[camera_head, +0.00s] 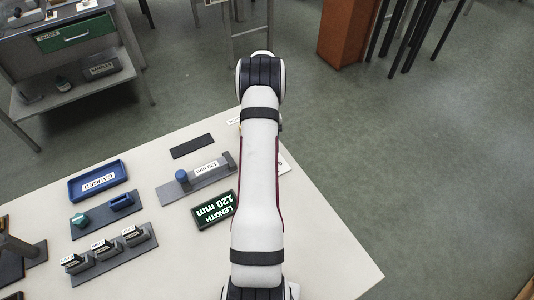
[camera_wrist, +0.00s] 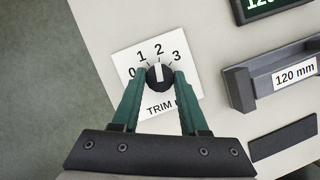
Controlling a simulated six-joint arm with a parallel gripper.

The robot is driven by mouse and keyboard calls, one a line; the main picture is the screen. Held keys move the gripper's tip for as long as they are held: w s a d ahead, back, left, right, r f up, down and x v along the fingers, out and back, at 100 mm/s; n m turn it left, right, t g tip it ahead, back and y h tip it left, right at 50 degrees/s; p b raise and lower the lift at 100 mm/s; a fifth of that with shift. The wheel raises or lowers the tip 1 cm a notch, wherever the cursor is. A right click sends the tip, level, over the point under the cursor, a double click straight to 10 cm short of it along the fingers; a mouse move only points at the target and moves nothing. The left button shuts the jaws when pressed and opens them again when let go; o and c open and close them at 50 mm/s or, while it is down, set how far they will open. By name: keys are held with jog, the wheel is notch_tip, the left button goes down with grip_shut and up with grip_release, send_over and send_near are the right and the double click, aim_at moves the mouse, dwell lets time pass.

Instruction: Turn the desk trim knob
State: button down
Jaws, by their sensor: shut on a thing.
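The trim knob (camera_wrist: 158,77) is a round black knob with a white pointer line, on a white square card (camera_wrist: 188,86) marked 0, 1, 2, 3 and "TRIM". The pointer line stands upright in the wrist view, toward the 2. My gripper (camera_wrist: 158,80) has its two green fingers closed on the knob, one on each side. The fingers cover part of the lettering and the lower right of the scale. In the head view my arm hides the knob and my gripper; only an edge of the card (camera_head: 284,165) shows.
Left of my arm on the pale table stand a "LENGTH 120 mm" display (camera_head: 214,210), a grey gauge fixture (camera_head: 183,189) labelled 120 mm, a blue "GAUGED" tray (camera_head: 98,182) and several labelled blocks. A dark flat strip (camera_head: 192,146) lies behind. The table's right part (camera_head: 318,240) is clear.

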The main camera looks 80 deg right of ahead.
jog(key=shift+m, duration=0.6)
jog(key=shift+m+t, duration=0.3)
jog(key=shift+c, duration=2.1)
grip_release()
jog(key=s+v, duration=0.1)
jog(key=v, duration=1.4)
jog(key=shift+w+d+r, duration=0.2)
jog(key=shift+w+r, duration=0.15)
jog(key=shift+w, duration=0.1)
